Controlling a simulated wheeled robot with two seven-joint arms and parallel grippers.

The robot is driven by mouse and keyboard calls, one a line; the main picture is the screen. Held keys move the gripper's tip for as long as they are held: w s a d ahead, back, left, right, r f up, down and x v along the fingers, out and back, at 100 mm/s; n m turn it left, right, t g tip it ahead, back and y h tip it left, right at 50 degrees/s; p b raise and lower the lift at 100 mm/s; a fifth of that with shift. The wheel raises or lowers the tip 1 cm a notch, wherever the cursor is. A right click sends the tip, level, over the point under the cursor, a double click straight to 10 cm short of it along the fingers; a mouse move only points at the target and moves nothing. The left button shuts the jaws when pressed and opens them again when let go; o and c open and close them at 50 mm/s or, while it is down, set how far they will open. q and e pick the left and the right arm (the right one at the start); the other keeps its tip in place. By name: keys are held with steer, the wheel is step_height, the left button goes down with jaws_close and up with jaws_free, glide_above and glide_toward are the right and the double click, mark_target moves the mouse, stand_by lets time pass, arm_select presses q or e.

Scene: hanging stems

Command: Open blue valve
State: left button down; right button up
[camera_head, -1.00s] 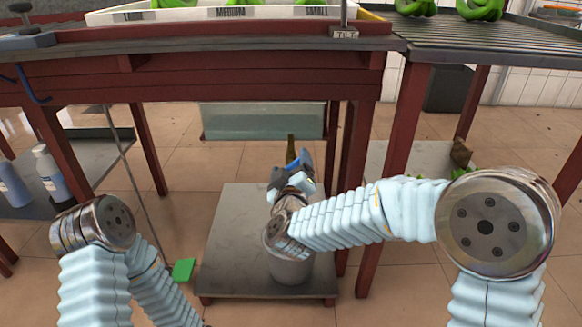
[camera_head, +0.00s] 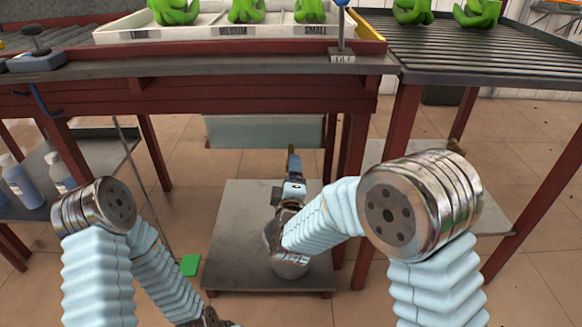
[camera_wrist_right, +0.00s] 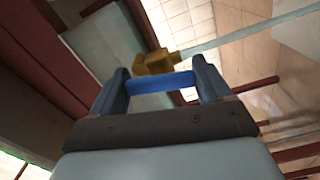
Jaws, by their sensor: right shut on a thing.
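The blue valve handle (camera_wrist_right: 160,84) is a short blue bar lying across the gap between my right gripper's fingers in the right wrist view. My right gripper (camera_wrist_right: 162,88) is shut on it. The brass valve body (camera_wrist_right: 157,62) sits just beyond the handle, with a pale pipe (camera_wrist_right: 255,30) running off to the right. In the head view my right gripper (camera_head: 293,168) is under the table, above the low grey platform, and the valve is mostly hidden there. My left arm reaches down at the left, its gripper below the picture's edge.
A table with dark red legs (camera_head: 355,150) stands over my right arm. A translucent tank (camera_head: 262,131) hangs beneath it. Bottles (camera_head: 18,182) stand on a low shelf at left. A green block (camera_head: 190,264) lies beside the platform.

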steer(key=shift+n+p, duration=0.9)
steer(key=shift+n, duration=0.3)
steer(key=o, duration=1)
steer(key=shift+s, duration=0.15)
steer(key=s, duration=1.3)
steer(key=shift+s, duration=0.3)
